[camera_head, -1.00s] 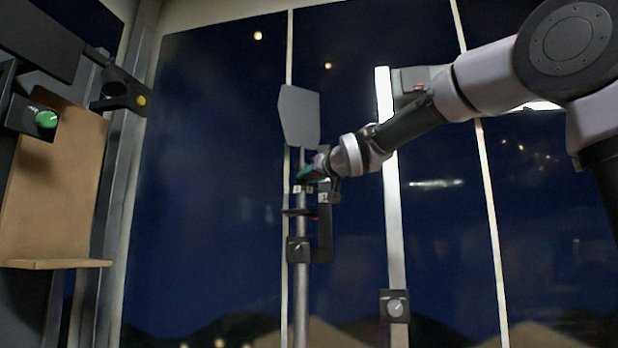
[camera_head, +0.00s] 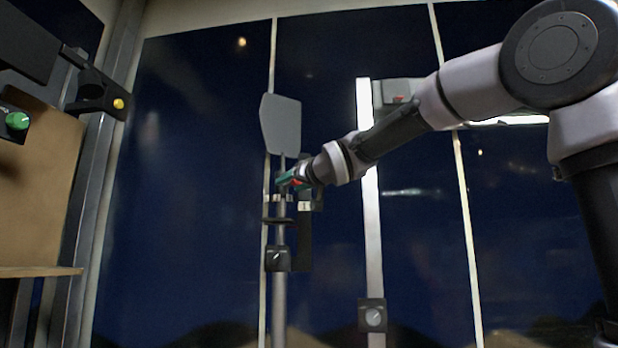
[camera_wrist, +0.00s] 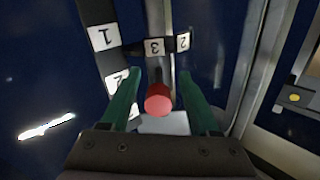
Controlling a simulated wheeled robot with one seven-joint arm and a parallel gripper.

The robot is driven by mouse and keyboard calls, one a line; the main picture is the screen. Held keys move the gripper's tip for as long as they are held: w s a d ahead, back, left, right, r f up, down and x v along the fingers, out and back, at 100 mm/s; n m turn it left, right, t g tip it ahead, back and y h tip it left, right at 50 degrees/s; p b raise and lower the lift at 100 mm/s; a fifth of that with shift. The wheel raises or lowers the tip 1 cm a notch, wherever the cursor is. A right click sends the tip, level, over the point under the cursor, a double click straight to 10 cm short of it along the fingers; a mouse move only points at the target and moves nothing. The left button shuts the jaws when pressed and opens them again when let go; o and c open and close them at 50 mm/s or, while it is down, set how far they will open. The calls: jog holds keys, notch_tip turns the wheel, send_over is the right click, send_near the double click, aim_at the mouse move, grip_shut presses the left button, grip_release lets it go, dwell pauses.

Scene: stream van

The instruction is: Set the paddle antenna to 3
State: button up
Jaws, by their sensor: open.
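The paddle antenna (camera_head: 281,125) is a grey flat plate on top of a thin upright mast (camera_head: 279,310) in front of the dark windows. My gripper (camera_head: 291,181), with green fingers, is at the mast just below the paddle. In the wrist view my gripper (camera_wrist: 160,77) is open, its fingers on either side of a red round-ended knob (camera_wrist: 159,101); I cannot tell whether they touch it. Beyond the knob are white number labels: a 3 (camera_wrist: 154,47) straight ahead, a 2 (camera_wrist: 183,41) right of it, and a 1 (camera_wrist: 103,37) at left. Another label is partly hidden by the left finger.
A black box with a dial (camera_head: 278,258) sits on the mast below my gripper. Another dial box (camera_head: 373,316) is on a pale post to the right. At left are a brown panel (camera_head: 40,190), a green knob (camera_head: 17,121) and a yellow button (camera_head: 118,103).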

jog(key=v, duration=0.9)
jog(key=shift+d, duration=0.15)
dwell(0.4)
jog(key=s+d+f+m+g+h, duration=0.2)
jog(key=s+d+f+m+h, duration=0.15)
jog(key=d+f, duration=0.55)
jog(key=s+d+f+m+g+h, duration=0.1)
jog(key=s+d+f+m+h, duration=0.2)
jog(key=d+f, duration=0.7)
jog(key=s+d+f+m+g+h, duration=0.1)
jog(key=s+d+f+m+g, duration=0.1)
jog(key=s+d+f+g, duration=0.3)
jog(key=s+d+f, duration=0.3)
jog(key=s+f, duration=0.3)
jog(key=shift+s+f, duration=0.25)
jog(key=shift+o, duration=0.3)
jog(key=shift+h, duration=0.25)
dwell(0.8)
